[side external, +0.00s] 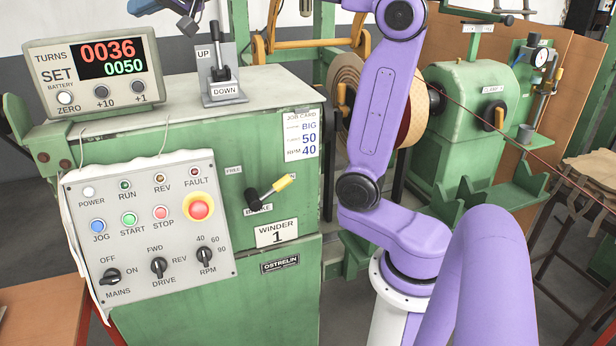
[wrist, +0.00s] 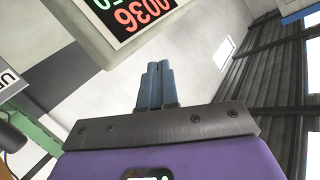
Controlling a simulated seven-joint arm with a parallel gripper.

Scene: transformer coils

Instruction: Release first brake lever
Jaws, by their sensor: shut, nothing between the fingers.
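The brake lever (side external: 270,192) is on the green front of the winder cabinet marked WINDER 1, in the side view. It has a black hub and a yellow grip that points up and to the right. A FREE label (side external: 234,170) sits above left of the hub, and a label below the hub is partly covered by it. My gripper (side external: 190,28) is at the top edge of the side view, above the cabinet and well away from the brake lever. In the wrist view its blue-grey fingers (wrist: 160,83) are together, with nothing between them. The lever is not in the wrist view.
The turns counter (side external: 95,70), reading 0036 over 0050, and an UP/DOWN lever (side external: 217,65) stand on the cabinet top. A control panel (side external: 150,230) with buttons and knobs is left of the brake lever. A coil (side external: 410,110) is behind my arm.

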